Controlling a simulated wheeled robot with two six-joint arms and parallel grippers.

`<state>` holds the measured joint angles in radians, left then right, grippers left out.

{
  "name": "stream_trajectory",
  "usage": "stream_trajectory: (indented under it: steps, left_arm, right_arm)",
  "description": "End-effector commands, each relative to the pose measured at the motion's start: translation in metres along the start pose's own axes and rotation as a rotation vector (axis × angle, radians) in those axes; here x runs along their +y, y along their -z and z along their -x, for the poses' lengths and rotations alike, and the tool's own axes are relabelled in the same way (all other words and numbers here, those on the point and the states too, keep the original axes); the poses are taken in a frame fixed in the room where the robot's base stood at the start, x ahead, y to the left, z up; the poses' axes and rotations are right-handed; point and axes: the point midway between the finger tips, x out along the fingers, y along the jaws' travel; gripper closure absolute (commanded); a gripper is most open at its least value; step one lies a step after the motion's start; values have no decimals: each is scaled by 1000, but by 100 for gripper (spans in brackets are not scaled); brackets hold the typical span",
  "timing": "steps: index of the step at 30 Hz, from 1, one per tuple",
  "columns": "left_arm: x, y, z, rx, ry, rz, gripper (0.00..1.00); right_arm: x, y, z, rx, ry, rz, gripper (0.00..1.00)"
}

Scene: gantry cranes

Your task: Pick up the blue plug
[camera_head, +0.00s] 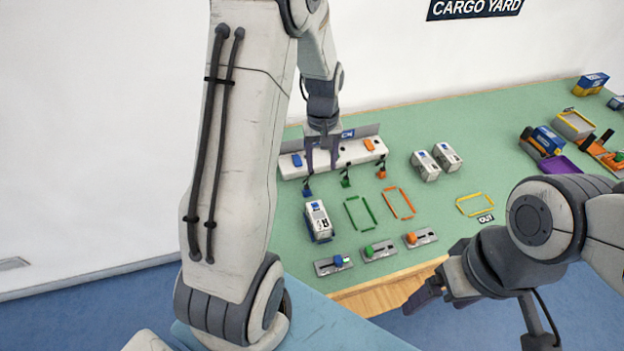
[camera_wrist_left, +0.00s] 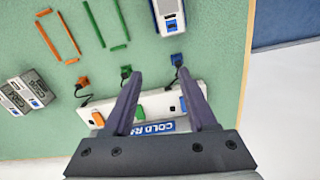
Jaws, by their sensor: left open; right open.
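The blue plug (camera_head: 307,188) lies on the green table in front of the white rack (camera_head: 352,155), with a dark cord. In the left wrist view the blue plug (camera_wrist_left: 177,60) shows just beyond the right fingertip. A green plug (camera_wrist_left: 126,72) and an orange plug (camera_wrist_left: 83,82) lie to its left there. My left gripper (camera_head: 322,160) is open and empty over the rack; its fingers (camera_wrist_left: 160,78) point between the blue and green plugs. My right gripper (camera_head: 424,294) is near the table's front edge, apart from the plugs; its fingertip gap is hard to see.
A white container (camera_head: 318,221) stands just in front of the blue plug. Green (camera_head: 361,212) and orange (camera_head: 399,203) outlines lie to its right. Several slider boxes (camera_head: 380,250) line the front edge. Two white containers (camera_head: 426,165) stand right of the rack.

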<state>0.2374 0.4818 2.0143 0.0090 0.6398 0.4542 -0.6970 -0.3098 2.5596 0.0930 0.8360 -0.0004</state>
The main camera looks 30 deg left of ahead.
Motion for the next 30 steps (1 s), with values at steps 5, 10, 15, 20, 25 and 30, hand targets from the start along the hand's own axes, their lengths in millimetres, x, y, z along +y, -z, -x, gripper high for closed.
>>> stream_trajectory:
  steps: [5, 10, 15, 20, 25, 30]
  left_arm:
    - [-30, 30, -18, -4, 8, 138, 43]
    - [-31, 30, -45, -7, 10, 148, 43]
    - [-31, 30, -66, -4, 9, 146, 43]
    - [-32, 29, -77, -5, 9, 145, 43]
    - [-35, 26, -102, -7, 10, 144, 43]
    - [-34, 28, -120, -3, 8, 144, 43]
  right_arm:
    - [0, 0, 7, 0, 0, 0, 14]
    - [0, 0, 8, -1, 0, 0, 14]
    - [-1, 0, 9, -1, 0, 0, 14]
    - [-1, 0, 11, 0, 0, 0, 14]
    - [-1, 1, 18, 0, 0, 0, 14]
    - [-1, 1, 18, 0, 0, 0, 14]
